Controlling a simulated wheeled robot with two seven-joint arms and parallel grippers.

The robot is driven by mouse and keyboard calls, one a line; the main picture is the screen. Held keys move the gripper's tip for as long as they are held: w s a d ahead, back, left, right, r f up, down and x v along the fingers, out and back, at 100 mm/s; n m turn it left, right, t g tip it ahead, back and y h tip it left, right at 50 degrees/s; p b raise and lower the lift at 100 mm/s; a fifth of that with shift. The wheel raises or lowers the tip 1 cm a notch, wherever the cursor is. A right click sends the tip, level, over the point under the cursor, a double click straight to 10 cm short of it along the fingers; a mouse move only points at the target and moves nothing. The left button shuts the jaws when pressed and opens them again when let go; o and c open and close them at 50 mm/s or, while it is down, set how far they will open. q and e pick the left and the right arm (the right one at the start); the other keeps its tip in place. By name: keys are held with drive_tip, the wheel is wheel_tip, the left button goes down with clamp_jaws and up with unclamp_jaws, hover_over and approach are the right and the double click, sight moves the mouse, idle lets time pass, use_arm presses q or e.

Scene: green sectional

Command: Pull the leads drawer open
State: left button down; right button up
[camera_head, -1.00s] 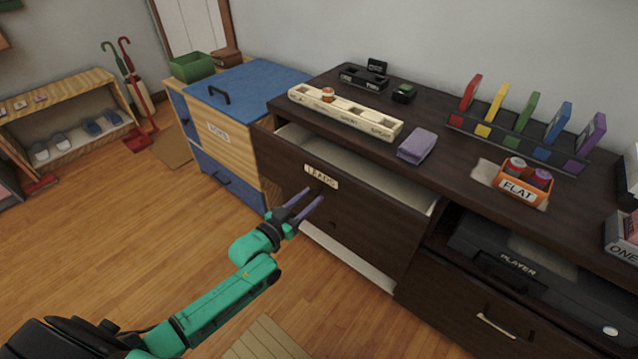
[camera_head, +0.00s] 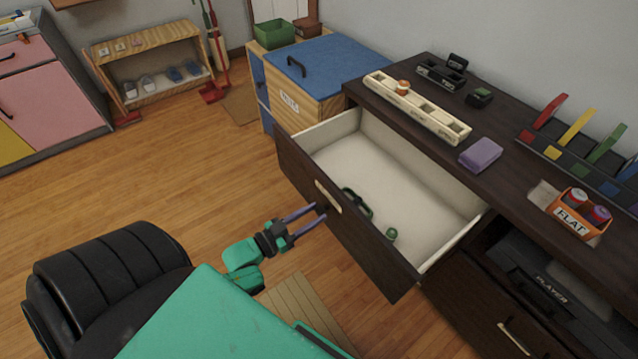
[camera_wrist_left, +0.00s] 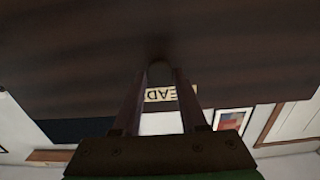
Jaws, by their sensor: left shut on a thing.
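The leads drawer (camera_head: 356,243) has a dark front with a pale label (camera_head: 328,197) and is pulled far out of the dark cabinet. Inside its white interior lie a dark green coiled item (camera_head: 357,203) and a small green piece (camera_head: 391,234). My left gripper (camera_head: 309,211) is at the drawer front near the label, with its purple fingers shut on the handle. The handle itself is mostly hidden in the head view. In the left wrist view the fingers (camera_wrist_left: 160,80) meet the handle, with part of the label (camera_wrist_left: 172,93) behind. My right gripper is not in view.
A blue-topped wooden chest (camera_head: 325,65) stands to the left. A slatted mat (camera_head: 300,305) lies on the floor below; open floor lies left.

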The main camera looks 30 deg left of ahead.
use_arm(q)
drive_tip(key=shift+c, duration=2.3)
unclamp_jaws()
drive_tip(key=v, duration=1.4)
drive_tip(key=shift+s, duration=0.3)
